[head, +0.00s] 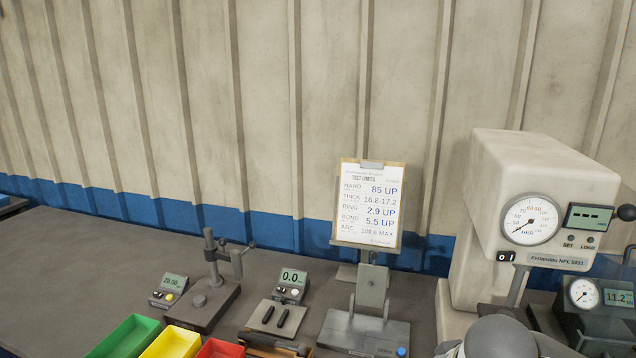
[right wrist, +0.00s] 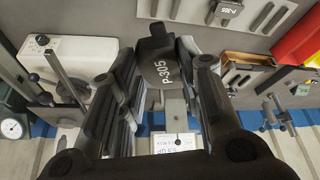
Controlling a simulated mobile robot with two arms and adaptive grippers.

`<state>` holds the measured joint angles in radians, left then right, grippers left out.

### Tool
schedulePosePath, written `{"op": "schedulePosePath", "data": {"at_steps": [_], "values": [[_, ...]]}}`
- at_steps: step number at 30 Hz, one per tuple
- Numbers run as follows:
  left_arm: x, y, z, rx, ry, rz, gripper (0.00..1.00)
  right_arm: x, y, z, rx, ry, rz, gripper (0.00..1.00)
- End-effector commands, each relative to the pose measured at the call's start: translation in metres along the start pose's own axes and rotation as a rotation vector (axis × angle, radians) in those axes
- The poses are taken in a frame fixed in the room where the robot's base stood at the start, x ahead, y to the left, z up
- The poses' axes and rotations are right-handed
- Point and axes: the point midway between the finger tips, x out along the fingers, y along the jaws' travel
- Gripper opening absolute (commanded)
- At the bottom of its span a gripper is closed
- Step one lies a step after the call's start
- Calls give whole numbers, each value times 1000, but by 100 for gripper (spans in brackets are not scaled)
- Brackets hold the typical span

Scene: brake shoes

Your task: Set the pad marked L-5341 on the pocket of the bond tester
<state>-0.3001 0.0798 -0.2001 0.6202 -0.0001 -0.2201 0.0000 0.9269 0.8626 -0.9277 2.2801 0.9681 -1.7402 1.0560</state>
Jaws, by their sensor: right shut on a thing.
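My right gripper (right wrist: 165,88) is shut on a dark pad (right wrist: 158,48) in the right wrist view. Its white marking looks like P-305; I cannot read L-5341 on it. Another piece with a similar marking (right wrist: 229,5) lies at the top of that view. In the head view, a dark device with a round gauge and an 11.2 display (head: 600,297) stands at the lower right; it may be the bond tester. Its pocket is not visible there. A grey rounded part of my arm covers the bottom right. My left gripper is not in view.
A big cream hardness tester (head: 500,180) stands at right. A clipboard of test limits (head: 368,205) stands behind a grey stand (head: 365,330). Small gauges, a green bin (head: 125,337), a yellow bin (head: 172,344) and a red bin (head: 220,349) are left. The bench's far left is clear.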

Motion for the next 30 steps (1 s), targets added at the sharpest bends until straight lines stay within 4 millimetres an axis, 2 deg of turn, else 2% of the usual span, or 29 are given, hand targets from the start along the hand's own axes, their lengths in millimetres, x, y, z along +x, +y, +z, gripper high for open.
{"op": "schedulePosePath", "data": {"at_steps": [6,14,20,30], "values": [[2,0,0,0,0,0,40,-6,4,-6,84,-1,34,0],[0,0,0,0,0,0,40,-4,3,-4,58,-3,23,0],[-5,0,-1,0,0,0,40,10,-5,13,-131,-8,-56,0],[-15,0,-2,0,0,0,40,37,-27,54,-596,-6,-253,0]]}}
